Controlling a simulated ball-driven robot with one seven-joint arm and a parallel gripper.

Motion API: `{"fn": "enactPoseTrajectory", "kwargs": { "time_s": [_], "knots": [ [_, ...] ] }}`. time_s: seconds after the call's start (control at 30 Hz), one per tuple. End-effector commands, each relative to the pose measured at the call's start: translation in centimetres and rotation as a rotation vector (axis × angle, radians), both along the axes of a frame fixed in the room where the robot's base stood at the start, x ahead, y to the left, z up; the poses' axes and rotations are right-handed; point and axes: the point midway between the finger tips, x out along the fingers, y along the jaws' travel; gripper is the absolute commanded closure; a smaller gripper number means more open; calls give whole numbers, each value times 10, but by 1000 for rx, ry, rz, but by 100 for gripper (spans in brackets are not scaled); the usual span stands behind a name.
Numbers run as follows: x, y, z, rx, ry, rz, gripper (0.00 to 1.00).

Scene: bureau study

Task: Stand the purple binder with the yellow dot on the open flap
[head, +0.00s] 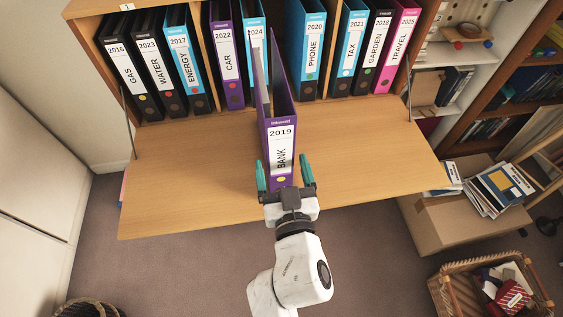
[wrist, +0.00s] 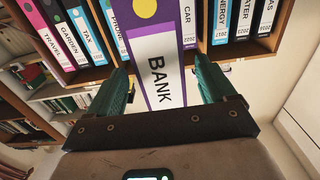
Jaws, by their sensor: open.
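The purple binder (head: 280,150) labelled 2019 BANK, with a yellow dot low on its spine, stands upright on the open wooden flap (head: 185,185), near its middle, spine toward me. My gripper (head: 285,175) is open at the lower spine, one green finger on each side. In the wrist view the binder (wrist: 158,75) appears upside down between the fingers of my gripper (wrist: 160,90), with a gap visible on at least one side. Contact with the fingers cannot be told.
Behind the flap, shelf compartments hold several binders, including a purple CAR binder (head: 228,60) with a red dot and a blue 2024 binder (head: 256,45) partly hidden. The flap is clear left and right. A cardboard box (head: 440,225) and wicker basket (head: 450,285) stand at right.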

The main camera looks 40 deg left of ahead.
Motion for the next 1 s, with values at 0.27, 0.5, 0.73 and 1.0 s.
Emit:
{"fn": "enactPoseTrajectory", "kwargs": {
  "time_s": [0.27,0.5,0.73,1.0],
  "knots": [
    [-36,-42,-2,-1,3,0,16],
    [-60,-70,-2,-1,2,0,16],
    [-69,-81,-1,-2,1,0,16],
    [-67,-85,-2,-7,6,-11,16]
  ]
}}
